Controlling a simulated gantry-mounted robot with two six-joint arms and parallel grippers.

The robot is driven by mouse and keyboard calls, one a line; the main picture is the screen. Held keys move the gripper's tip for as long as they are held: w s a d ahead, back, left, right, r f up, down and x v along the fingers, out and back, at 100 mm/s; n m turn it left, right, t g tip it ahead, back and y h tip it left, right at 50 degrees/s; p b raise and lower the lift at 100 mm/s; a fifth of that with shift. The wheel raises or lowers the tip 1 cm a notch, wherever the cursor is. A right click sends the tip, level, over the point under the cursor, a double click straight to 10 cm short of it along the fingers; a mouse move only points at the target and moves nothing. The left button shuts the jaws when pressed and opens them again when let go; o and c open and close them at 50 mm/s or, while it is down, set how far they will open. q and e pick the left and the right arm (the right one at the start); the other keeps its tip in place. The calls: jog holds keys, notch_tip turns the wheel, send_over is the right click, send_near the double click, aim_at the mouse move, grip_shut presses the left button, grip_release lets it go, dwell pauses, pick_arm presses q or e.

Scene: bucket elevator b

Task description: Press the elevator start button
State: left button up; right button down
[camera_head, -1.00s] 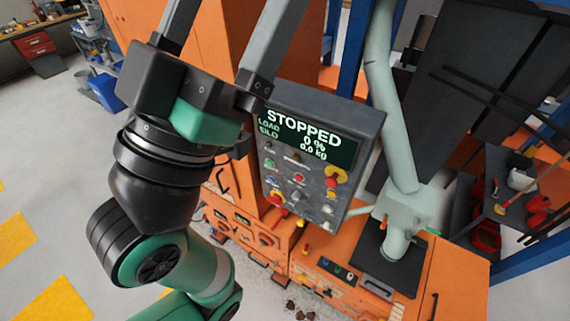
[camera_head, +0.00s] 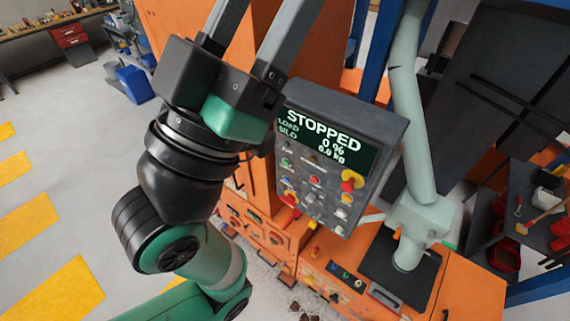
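A grey control panel (camera_head: 379,137) hangs right of centre, tilted in the picture. Its screen (camera_head: 325,139) reads STOPPED, 0 % and 0.0 kg. The button labels are too small to read, so I cannot tell which is start. My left gripper (camera_head: 257,28) is just left of and above the panel, fingers apart and nothing seen between them. Its fingertips run out of the top edge. My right gripper is not in view.
A red-and-yellow switch (camera_head: 351,181) is on the panel's right side. An orange machine (camera_head: 262,238) stands behind and below. A thick pale green pipe (camera_head: 412,130) rises right of the panel. Open floor (camera_head: 60,190) lies at left.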

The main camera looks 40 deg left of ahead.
pick_arm(q)
grip_shut()
dwell(1.3)
